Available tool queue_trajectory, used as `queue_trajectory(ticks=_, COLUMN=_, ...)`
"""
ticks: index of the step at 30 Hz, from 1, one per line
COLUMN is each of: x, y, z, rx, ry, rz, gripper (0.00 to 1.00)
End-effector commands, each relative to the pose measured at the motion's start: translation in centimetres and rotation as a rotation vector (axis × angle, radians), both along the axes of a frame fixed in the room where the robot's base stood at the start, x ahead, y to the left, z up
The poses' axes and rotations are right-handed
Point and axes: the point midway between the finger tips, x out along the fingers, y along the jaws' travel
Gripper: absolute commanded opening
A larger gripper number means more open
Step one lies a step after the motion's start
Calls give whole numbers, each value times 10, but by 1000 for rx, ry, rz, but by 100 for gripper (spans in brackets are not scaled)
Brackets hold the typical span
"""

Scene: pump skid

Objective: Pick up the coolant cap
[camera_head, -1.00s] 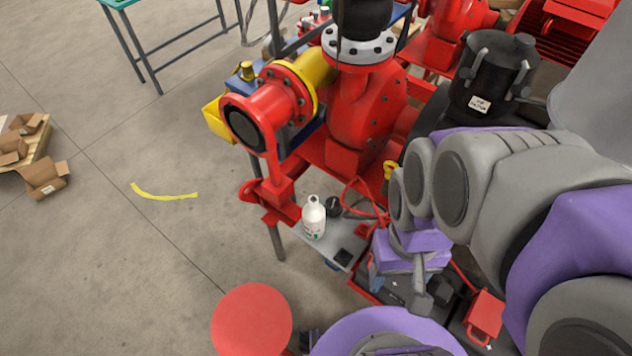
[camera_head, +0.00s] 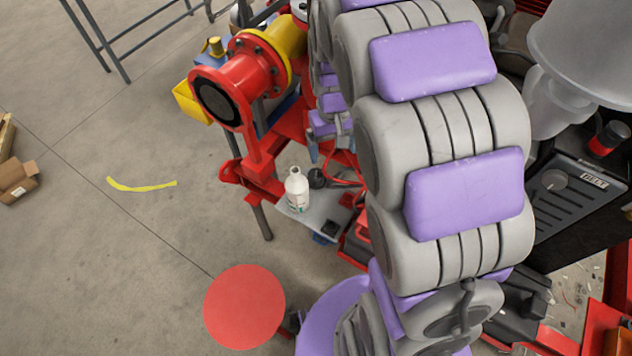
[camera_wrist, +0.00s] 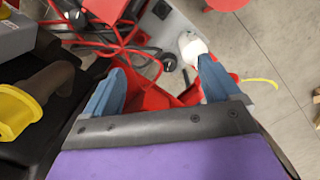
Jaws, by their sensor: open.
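A black round cap with a small white mark, which I take for the coolant cap (camera_head: 317,177), sits on a grey shelf (camera_head: 322,214) close beside a white bottle (camera_head: 297,190). In the wrist view the cap (camera_wrist: 169,62) shows beyond the gap between my fingertips, with the bottle (camera_wrist: 190,45) up and to its right. My gripper (camera_wrist: 160,80) is open, its blue fingers spread wide with nothing held. The cap is apart from both fingers. In the head view my arm hides most of the gripper.
Red cables (camera_wrist: 105,38) run left of the cap. A black square item (camera_head: 333,227) lies on the shelf. A red flanged pipe (camera_head: 227,90) stands above and left of the shelf. A red disc (camera_head: 244,306) is below. Open floor lies left.

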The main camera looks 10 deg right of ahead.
Motion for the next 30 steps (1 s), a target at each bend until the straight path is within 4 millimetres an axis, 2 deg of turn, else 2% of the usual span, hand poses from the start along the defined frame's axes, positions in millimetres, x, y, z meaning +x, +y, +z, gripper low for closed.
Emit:
queue_trajectory(ticks=1, x=12, y=0, z=-14, rx=0, ry=1, rz=7, gripper=90)
queue_trajectory(ticks=6, x=51, y=-1, z=-49, rx=2, ry=-13, rz=33, gripper=90)
queue_trajectory(ticks=15, x=109, y=4, z=-121, rx=10, ry=-38, rz=87, gripper=90)
queue_trajectory(ticks=21, x=134, y=10, z=-156, rx=19, ry=-54, rz=113, gripper=90)
queue_trajectory(ticks=30, x=143, y=11, z=-178, rx=24, ry=-62, rz=123, gripper=90)
